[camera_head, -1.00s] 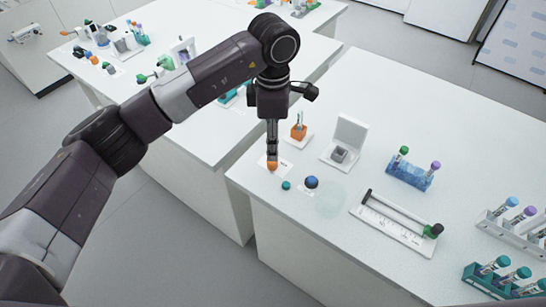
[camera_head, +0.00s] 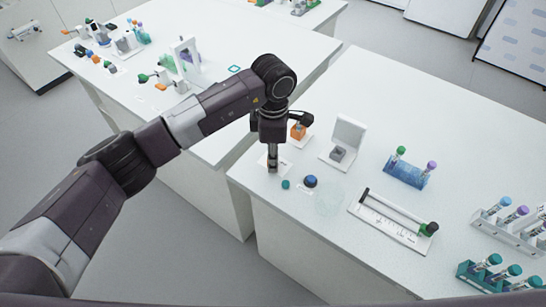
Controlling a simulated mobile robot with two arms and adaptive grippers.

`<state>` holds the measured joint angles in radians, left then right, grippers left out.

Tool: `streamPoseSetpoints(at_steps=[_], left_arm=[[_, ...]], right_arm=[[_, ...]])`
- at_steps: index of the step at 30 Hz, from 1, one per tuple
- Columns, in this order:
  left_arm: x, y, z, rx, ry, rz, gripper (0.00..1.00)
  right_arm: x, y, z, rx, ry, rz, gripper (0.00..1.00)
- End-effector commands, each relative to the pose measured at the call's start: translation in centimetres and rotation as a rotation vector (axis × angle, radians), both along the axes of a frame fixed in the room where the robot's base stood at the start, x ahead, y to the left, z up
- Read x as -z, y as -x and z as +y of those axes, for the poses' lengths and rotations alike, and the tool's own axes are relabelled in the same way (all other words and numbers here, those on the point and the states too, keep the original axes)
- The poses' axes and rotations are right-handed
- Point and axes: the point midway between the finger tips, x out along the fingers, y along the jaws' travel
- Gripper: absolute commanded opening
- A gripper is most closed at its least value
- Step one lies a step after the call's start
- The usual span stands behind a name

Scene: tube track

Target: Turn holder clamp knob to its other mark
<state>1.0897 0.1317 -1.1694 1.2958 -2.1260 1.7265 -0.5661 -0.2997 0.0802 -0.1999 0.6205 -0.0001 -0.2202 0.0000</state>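My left gripper (camera_head: 272,165) points straight down at a small white plate (camera_head: 284,165) near the left corner of the right-hand bench. Its fingers are seen edge-on, so their opening does not show. The orange knob-like part on that plate is hidden now behind the fingers; I cannot tell whether they touch it. An orange block (camera_head: 297,132) on a white base stands just behind, partly covered by the gripper. My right gripper is not in view.
Close by are a teal knob (camera_head: 286,184), a blue knob (camera_head: 310,181) and an open white box (camera_head: 347,138). A slide-rule-like device (camera_head: 393,221), a blue tube rack (camera_head: 407,173) and more racks stand to the right.

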Motion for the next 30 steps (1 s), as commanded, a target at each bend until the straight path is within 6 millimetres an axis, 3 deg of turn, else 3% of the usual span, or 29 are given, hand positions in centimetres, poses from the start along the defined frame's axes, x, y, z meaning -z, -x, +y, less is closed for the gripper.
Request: streamPoseSetpoints(at_steps=[4,17,30], left_arm=[[0.0,0.0,0.0,0.000,0.000,0.000,0.00],[0.1,-0.1,0.0,-0.087,0.000,-0.002,0.00],[0.3,-0.2,0.0,-0.459,0.000,-0.003,0.00]], right_arm=[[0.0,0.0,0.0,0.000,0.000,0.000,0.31],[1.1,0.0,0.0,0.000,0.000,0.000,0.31],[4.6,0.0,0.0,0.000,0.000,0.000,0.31]])
